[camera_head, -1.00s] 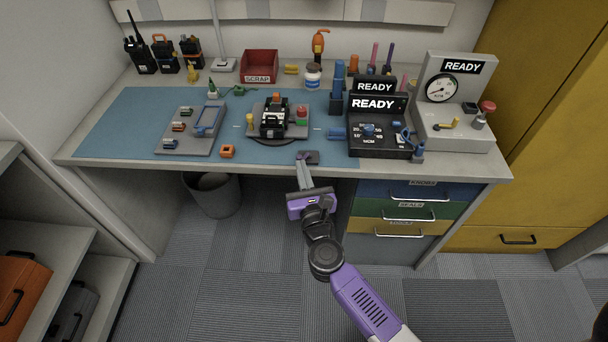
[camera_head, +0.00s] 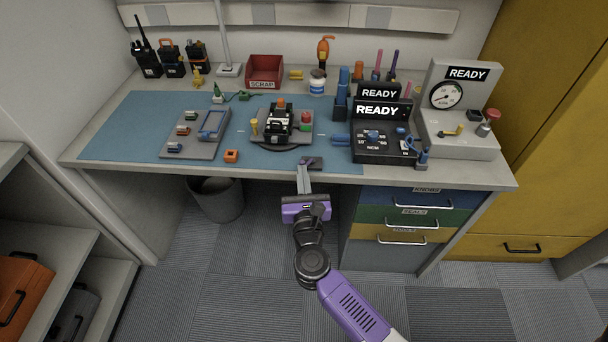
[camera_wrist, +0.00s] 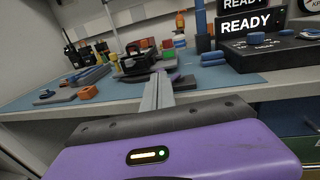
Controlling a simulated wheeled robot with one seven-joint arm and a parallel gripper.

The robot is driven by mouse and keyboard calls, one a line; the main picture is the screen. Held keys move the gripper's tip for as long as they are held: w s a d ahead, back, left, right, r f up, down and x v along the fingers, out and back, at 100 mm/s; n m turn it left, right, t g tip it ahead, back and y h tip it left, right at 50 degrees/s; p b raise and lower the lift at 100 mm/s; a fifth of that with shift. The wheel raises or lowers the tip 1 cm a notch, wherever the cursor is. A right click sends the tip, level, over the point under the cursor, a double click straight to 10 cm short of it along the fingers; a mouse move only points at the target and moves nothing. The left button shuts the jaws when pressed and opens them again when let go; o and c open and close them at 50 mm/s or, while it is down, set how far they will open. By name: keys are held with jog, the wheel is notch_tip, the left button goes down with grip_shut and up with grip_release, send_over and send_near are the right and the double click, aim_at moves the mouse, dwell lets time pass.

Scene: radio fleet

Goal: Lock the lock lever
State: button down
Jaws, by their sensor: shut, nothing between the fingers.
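A small dark block with a hint of purple (camera_head: 315,163) sits at the front edge of the workbench; it may bear the lock lever, but I cannot make out a lever's shape. My gripper (camera_head: 303,163) is shut and empty, its fingertips at the left side of this block and partly covering it. I cannot tell whether they touch. In the wrist view the shut fingers (camera_wrist: 159,78) point at the bench edge beside the block (camera_wrist: 186,83). Behind stands a fixture (camera_head: 292,139) holding a black radio (camera_head: 279,121), with a yellow knob (camera_head: 254,127) at its left.
An orange part (camera_head: 231,156) and a grey parts tray (camera_head: 205,150) lie left on the blue mat (camera_head: 122,135). A black READY torque box (camera_head: 383,150) and a gauge station with a yellow handle (camera_head: 452,133) stand right. Drawers (camera_head: 405,222) are below.

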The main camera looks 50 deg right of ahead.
jog(key=shift+w+a+h+b, duration=0.15)
jog(key=shift+w+b, duration=0.2)
jog(key=shift+w, duration=0.55)
jog(key=shift+w+a+h+b, duration=0.15)
jog(key=shift+w+b, duration=0.15)
jog(key=shift+w, duration=0.55)
jog(key=shift+w+d+b, duration=0.15)
jog(key=shift+w+b, duration=0.1)
jog(key=shift+w, duration=0.45)
jog(key=shift+w+d+b, duration=0.15)
jog(key=shift+w+b, duration=0.1)
jog(key=shift+w, duration=0.4)
